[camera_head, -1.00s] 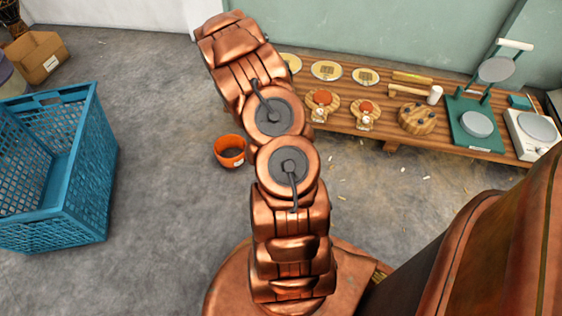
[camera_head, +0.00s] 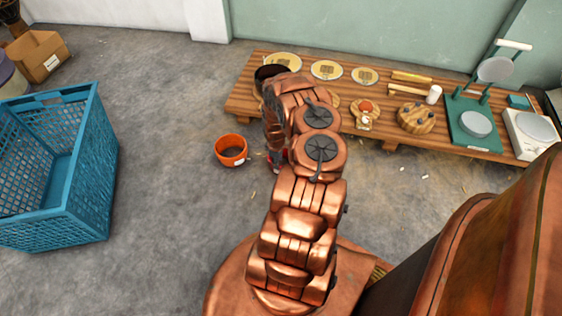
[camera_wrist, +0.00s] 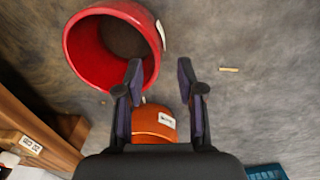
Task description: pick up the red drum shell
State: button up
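The red drum shell (camera_wrist: 82,58) stands at the upper left of the wrist view. It is an open, hollow ring with a dark inside and a white tag on its right side. My gripper (camera_wrist: 160,68) is open and empty; its left finger overlaps the shell's lower right edge in the picture. I cannot tell whether they touch. In the head view my arm hides most of that spot, with only a small patch of red beside it. An orange drum shell (camera_head: 231,151) stands on the floor left of my arm; it also shows between my fingers in the wrist view (camera_wrist: 152,120).
A low wooden bench (camera_head: 240,103) along the wall holds drum skins, wooden parts, a green press (camera_head: 474,124) and a white scale (camera_head: 533,131). A blue crate (camera_head: 88,170) stands at left. Open floor lies between crate and orange shell. Small chips lie about the floor.

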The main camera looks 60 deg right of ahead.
aim_at(278, 174)
jog(key=shift+w+d+f+b, duration=0.15)
jog(key=shift+f+b, duration=0.55)
jog(key=shift+f, duration=0.55)
jog(key=shift+d+f+b, duration=0.2)
jog(key=shift+f+b, duration=0.45)
jog(key=shift+f, duration=0.6)
jog(key=shift+w+d+f+b, duration=0.15)
jog(key=shift+f+b, duration=0.55)
jog(key=shift+f, duration=0.55)
grip_shut()
